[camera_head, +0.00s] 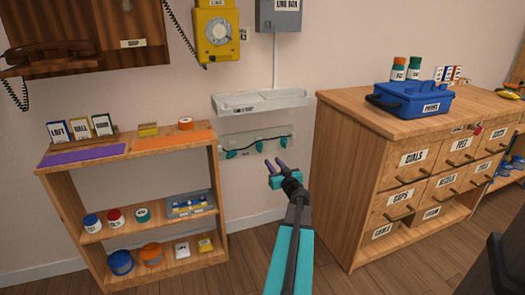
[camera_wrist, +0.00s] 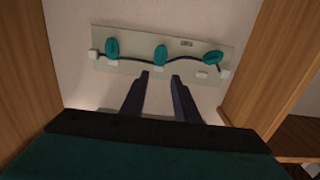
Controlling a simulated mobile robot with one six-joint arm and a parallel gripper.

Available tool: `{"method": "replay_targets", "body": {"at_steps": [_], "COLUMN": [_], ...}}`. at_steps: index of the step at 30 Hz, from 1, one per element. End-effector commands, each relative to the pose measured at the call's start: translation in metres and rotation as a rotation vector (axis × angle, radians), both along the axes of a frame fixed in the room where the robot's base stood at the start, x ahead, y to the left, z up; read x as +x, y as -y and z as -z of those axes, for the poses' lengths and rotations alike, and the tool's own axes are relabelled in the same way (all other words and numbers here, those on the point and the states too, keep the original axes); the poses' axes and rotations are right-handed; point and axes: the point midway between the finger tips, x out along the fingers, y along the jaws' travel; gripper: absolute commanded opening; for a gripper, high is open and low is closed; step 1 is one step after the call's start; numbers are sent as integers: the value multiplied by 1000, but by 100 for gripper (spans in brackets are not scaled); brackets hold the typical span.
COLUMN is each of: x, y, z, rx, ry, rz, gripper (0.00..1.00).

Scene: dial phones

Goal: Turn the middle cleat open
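Three teal cleats sit in a row on a pale wall plate (camera_head: 240,148), with a dark cord running along them. The middle cleat (camera_head: 258,146) also shows in the wrist view (camera_wrist: 160,54), standing roughly upright. The left cleat (camera_wrist: 112,47) looks upright and the right cleat (camera_wrist: 213,57) is tilted nearer to level. My gripper (camera_head: 274,164) is in front of the plate, to the lower right of the middle cleat in the head view. In the wrist view its two dark fingers (camera_wrist: 160,76) are apart and empty, just below the middle cleat, not seen touching it.
A white wall shelf (camera_head: 260,103) is above the plate. A wooden shelf unit (camera_head: 150,195) stands at the left and a drawer cabinet (camera_head: 350,150) at the right, leaving a gap between. A yellow dial phone (camera_head: 216,32) hangs above.

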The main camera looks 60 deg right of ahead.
Motion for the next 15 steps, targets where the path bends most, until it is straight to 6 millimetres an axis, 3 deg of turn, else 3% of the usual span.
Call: {"method": "replay_targets", "body": {"at_steps": [15], "x": [41], "y": [30], "z": [2], "rx": [-1], "ry": [1], "rz": [-2], "gripper": [28]}}
